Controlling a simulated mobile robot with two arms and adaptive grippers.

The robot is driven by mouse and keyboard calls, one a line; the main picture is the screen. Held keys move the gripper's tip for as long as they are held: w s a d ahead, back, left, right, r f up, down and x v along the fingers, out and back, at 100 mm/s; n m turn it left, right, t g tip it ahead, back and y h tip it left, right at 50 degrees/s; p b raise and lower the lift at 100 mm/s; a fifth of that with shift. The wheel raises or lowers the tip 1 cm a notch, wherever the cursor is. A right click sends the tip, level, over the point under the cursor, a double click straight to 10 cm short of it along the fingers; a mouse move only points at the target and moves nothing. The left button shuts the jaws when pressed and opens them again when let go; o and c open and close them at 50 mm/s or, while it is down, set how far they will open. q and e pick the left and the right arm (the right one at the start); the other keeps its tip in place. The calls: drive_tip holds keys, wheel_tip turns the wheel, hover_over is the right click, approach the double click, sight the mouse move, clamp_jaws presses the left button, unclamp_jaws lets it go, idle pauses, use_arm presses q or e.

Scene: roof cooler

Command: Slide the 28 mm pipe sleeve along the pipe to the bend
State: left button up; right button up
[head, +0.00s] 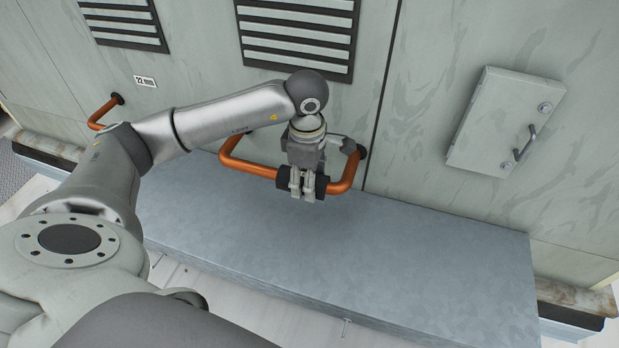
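The copper-orange pipe (252,168) stands out from the cabinet wall, with a bend at its left end and another bend (346,184) at its right. A black sleeve (283,178) is around the straight run, near the right bend, with a short bare length of pipe between them. My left gripper (303,190) points down at the sleeve. Its fingers cover the sleeve's middle, and black shows on both sides of them. The fingers' far side is hidden, so I cannot tell whether they grip it. My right gripper is not in view.
A grey metal ledge (430,263) lies below the pipe, and its top is clear. A thinner orange pipe (103,111) with a "22 mm" label (145,81) is at the left. A louvred vent (298,40) is above, and a box with a handle (506,122) is at the right.

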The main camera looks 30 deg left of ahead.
use_arm(q)
drive_tip(key=o, duration=0.3)
drive_tip(key=shift+d, duration=0.15)
drive_tip(key=shift+r, duration=0.25)
wheel_tip(320, 180, up, 12)
drive_tip(key=shift+s+f, duration=0.25)
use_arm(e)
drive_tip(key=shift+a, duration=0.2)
